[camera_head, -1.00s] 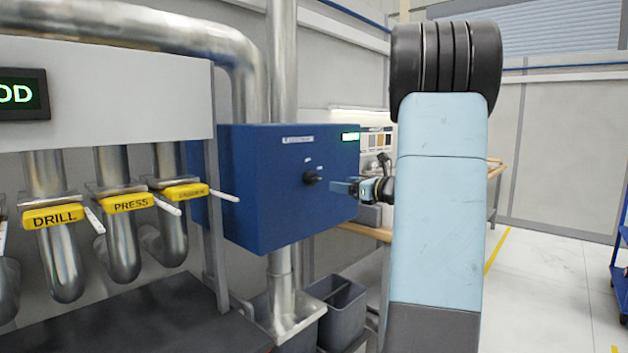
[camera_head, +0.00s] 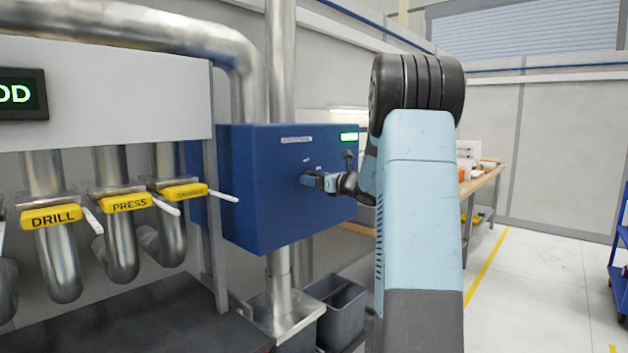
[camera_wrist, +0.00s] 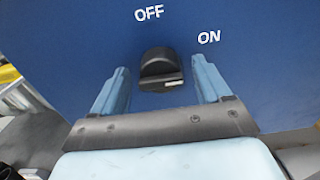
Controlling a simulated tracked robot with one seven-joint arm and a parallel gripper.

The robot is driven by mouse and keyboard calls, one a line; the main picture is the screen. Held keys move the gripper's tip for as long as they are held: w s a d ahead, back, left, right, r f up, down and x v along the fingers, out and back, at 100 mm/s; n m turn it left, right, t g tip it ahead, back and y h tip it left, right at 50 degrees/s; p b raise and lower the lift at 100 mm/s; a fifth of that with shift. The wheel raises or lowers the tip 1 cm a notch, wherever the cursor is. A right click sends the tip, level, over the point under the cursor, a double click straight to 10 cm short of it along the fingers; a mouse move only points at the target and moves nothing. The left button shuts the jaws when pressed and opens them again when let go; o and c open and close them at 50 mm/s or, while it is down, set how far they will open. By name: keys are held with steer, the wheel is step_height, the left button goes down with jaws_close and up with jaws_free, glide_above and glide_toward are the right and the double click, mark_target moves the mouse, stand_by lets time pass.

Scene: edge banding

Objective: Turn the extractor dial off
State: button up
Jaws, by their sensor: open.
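The extractor dial (camera_wrist: 160,68) is a black knob on the front of the blue extractor box (camera_head: 270,215). In the wrist view, the white word OFF stands above the dial and ON to its upper right. A small pale mark shows on the dial's lower right edge; I cannot tell which word the dial points to. My gripper (camera_wrist: 160,64) is open, one light blue finger on each side of the dial, with visible gaps. In the head view, my gripper (camera_head: 309,180) is at the box front and hides the dial.
A green-lit display (camera_head: 349,137) is at the box's upper right. Yellow DRILL (camera_head: 52,217) and PRESS (camera_head: 126,203) gate handles and another stand left of the box. A grey bin (camera_head: 338,308) is below. A wooden workbench (camera_head: 484,181) stands behind my arm at right.

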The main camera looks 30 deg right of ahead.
steer(key=shift+w+a, duration=0.15)
steer(key=shift+w, duration=0.3)
steer(key=c, duration=1)
steer(key=shift+c, duration=0.2)
